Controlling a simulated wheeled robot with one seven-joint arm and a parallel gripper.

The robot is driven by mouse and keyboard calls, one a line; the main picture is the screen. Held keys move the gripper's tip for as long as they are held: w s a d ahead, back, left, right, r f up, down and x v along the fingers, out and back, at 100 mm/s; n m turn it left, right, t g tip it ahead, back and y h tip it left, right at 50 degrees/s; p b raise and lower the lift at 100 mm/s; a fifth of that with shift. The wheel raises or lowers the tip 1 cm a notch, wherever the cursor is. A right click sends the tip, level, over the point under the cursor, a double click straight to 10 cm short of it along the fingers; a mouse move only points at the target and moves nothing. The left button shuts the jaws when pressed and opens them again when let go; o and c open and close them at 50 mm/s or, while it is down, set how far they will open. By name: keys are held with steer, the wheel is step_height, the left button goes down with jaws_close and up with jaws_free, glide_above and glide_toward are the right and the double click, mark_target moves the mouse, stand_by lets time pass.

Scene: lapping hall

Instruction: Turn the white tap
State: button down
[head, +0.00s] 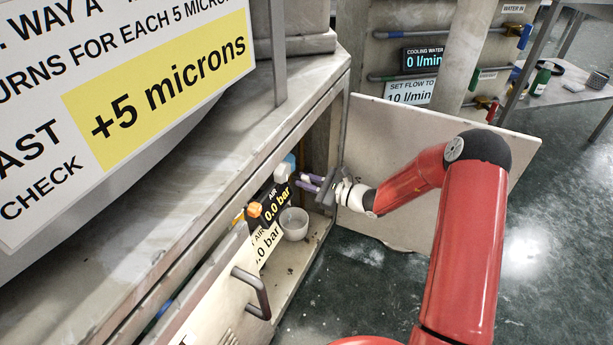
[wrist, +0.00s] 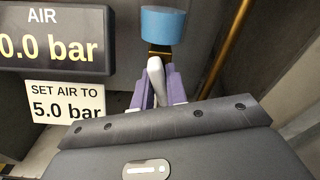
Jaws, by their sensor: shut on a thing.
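The white tap (wrist: 155,70) is a pale lever between my gripper's purple fingers in the wrist view. It sits just below a blue cylinder (wrist: 163,22) on a brass-coloured neck. My gripper (wrist: 157,90) is shut on this lever; the fingers hide its lower part. In the head view my gripper (head: 306,182) reaches into the open cabinet, beside a white and blue fitting (head: 283,170). The black air display (wrist: 50,42) reads 0.0 bar, and the sign under it (wrist: 65,101) says to set air to 5.0 bar.
A grey-white cup (head: 293,224) stands on the cabinet floor near an orange-topped fitting (head: 254,210). The open cabinet door (head: 470,150) stands behind my arm. A door with a grey handle (head: 252,290) is at the front. A brass-coloured pipe (wrist: 226,45) runs right of the tap.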

steer(key=shift+m+p, duration=1.05)
steer(key=shift+m, duration=0.85)
steer(key=c, duration=1.4)
jaws_free()
steer(key=shift+c, duration=0.2)
steer(key=shift+d, duration=0.1)
steer(key=v, duration=0.7)
steer(key=shift+d, duration=0.3)
steer(key=shift+s+g, duration=0.1)
steer(key=shift+g, duration=0.2)
